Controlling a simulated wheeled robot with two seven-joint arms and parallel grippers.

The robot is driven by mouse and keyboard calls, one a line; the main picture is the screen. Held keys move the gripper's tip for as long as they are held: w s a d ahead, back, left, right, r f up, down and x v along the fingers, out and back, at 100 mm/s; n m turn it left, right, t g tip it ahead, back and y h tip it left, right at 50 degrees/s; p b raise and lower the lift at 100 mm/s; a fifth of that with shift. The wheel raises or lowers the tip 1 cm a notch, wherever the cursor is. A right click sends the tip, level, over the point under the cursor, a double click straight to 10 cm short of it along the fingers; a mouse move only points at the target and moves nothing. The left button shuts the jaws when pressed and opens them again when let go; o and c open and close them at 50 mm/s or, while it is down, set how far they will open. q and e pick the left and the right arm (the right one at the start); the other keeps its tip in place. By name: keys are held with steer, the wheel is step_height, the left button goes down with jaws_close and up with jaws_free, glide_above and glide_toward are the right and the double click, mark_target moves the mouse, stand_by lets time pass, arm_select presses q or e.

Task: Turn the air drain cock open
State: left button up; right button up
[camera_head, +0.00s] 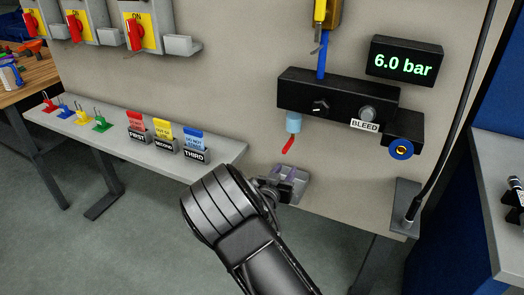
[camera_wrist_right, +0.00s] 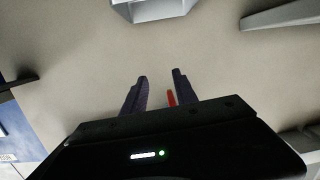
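The air drain cock shows in the head view as a red lever (camera_head: 288,144) under a pale blue cylinder (camera_head: 293,123), below the black block on the panel. The lever hangs tilted down and to the left. My right gripper (camera_head: 288,190) is just below it in the head view, partly hidden by my own arm. In the right wrist view my right gripper (camera_wrist_right: 158,86) has its two dark fingers apart. A bit of the red lever (camera_wrist_right: 171,98) shows between them, nearer one finger; I cannot tell whether they touch. My left gripper is not in view.
The black block (camera_head: 337,94) carries a knob and a BLEED label. A display (camera_head: 403,65) reads 6.0 bar. A shelf (camera_head: 75,131) with coloured padlocks and tags lies to the left.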

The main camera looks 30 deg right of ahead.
steer(key=m+h, duration=0.1)
steer(key=h, duration=0.1)
glide_toward(292, 138)
steer(key=shift+w+d+f, duration=0.1)
steer(key=shift+w+d, duration=0.05)
steer(key=shift+d, duration=0.2)
steer(key=shift+t, duration=0.3)
steer(key=shift+p+x, duration=0.35)
steer(key=shift+x, duration=3.6)
steer(key=shift+f, duration=0.15)
steer(key=shift+c, duration=0.3)
jaws_close()
